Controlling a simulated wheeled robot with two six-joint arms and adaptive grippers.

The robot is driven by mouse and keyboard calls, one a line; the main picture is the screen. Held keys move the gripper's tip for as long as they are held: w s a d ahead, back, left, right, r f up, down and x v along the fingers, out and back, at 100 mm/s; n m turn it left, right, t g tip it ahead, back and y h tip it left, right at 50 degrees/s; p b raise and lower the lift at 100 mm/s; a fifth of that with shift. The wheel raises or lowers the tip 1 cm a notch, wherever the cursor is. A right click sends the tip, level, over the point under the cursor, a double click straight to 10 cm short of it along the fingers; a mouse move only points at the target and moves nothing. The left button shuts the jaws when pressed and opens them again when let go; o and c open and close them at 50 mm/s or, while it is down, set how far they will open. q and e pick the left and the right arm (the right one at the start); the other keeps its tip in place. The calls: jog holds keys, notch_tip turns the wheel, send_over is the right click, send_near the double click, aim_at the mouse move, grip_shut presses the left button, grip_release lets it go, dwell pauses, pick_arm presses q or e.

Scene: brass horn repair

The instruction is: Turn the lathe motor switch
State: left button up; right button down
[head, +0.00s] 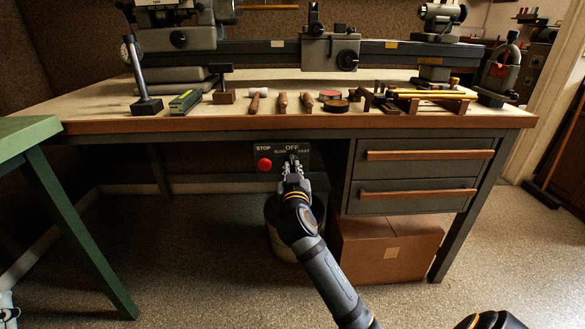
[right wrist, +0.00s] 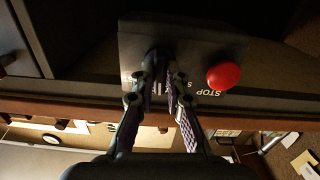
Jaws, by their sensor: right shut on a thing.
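The switch panel (head: 266,149) is a dark plate under the bench's front edge, marked STOP, OFF, SLOW and FAST. A red stop button (head: 264,164) is on its left part; it also shows in the right wrist view (right wrist: 224,76). My right gripper (head: 292,166) reaches up to the panel's right part, below the OFF mark. In the right wrist view its fingers (right wrist: 160,76) close around the dark motor switch (right wrist: 157,54). The switch's exact setting is mostly hidden by the fingers. My left gripper is not in view.
The lathe (head: 270,46) stands along the back of the bench (head: 350,121), with hand tools in front. Drawers (head: 425,168) are right of the panel, above a cardboard box (head: 390,250). A bin (head: 280,243) stands below. A green table (head: 30,128) is at left.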

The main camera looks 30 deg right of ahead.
jog(key=shift+r+n+p, duration=0.1)
jog(key=shift+n+p, duration=0.5)
jog(key=shift+p, duration=0.05)
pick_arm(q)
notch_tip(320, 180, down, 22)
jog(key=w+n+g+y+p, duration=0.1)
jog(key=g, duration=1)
pick_arm(e)
jog(key=shift+n, duration=0.6)
jog(key=shift+n+p, duration=0.6)
jog(key=shift+p, duration=0.1)
jog(key=shift+n+p, duration=0.55)
jog(key=shift+n, duration=0.05)
jog(key=shift+n+p, duration=0.7)
jog(key=shift+n, duration=0.1)
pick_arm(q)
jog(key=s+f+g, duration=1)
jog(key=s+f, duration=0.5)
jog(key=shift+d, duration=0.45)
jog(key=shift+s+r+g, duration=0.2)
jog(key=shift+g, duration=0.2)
pick_arm(e)
jog(key=shift+n, duration=0.3)
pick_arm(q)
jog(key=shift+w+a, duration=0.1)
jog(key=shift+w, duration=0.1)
pick_arm(e)
jog(key=c, duration=1.4)
grip_release()
